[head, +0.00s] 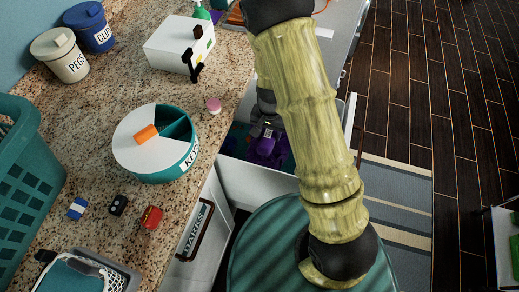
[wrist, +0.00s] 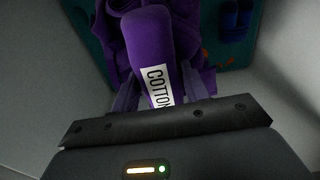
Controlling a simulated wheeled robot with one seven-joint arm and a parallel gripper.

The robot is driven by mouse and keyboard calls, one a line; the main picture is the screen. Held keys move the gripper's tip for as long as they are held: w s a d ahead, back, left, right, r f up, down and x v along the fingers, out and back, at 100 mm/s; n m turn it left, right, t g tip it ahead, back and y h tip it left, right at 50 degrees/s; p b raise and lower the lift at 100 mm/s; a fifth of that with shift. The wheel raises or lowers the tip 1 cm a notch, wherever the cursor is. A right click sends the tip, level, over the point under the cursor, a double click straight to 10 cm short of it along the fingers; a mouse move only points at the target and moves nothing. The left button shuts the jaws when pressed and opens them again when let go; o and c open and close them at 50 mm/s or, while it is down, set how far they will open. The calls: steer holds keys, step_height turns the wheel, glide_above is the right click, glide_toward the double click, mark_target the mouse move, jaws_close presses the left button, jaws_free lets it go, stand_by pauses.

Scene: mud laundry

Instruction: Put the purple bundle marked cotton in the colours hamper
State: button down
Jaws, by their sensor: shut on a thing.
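The purple bundle (head: 268,148) lies low inside an open pull-out drawer (head: 262,187) beside the counter. In the wrist view the bundle (wrist: 148,45) carries a white label reading COTTON. My gripper (wrist: 155,92) is shut on the bundle, with one finger on each side of the labelled part. In the head view my gripper (head: 268,128) is partly hidden by my arm. I cannot pick out a hamper marked colours in either view.
A white front with a dark handle (head: 203,230), its label seeming to read DARKS, is near the drawer. The granite counter holds a round teal KEYS box (head: 150,170), a teal basket (head: 30,195), pegs and clips tubs, and small items.

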step_height(320, 180, down, 10)
steer(key=shift+r+b, duration=0.1)
steer(key=shift+b, duration=0.45)
steer(key=shift+w+a+f+p, duration=0.15)
steer(key=shift+w+a+f, duration=0.1)
steer(key=shift+a, duration=0.4)
steer(key=shift+w+a+f+p, duration=0.1)
steer(key=shift+w+a, duration=0.2)
steer(key=shift+a, duration=0.3)
steer(key=shift+w+a+f+p, duration=0.15)
steer(key=shift+w+a+f, duration=0.1)
steer(key=shift+a, duration=0.4)
steer(key=c, duration=0.7)
jaws_free()
steer(key=shift+f, duration=0.1)
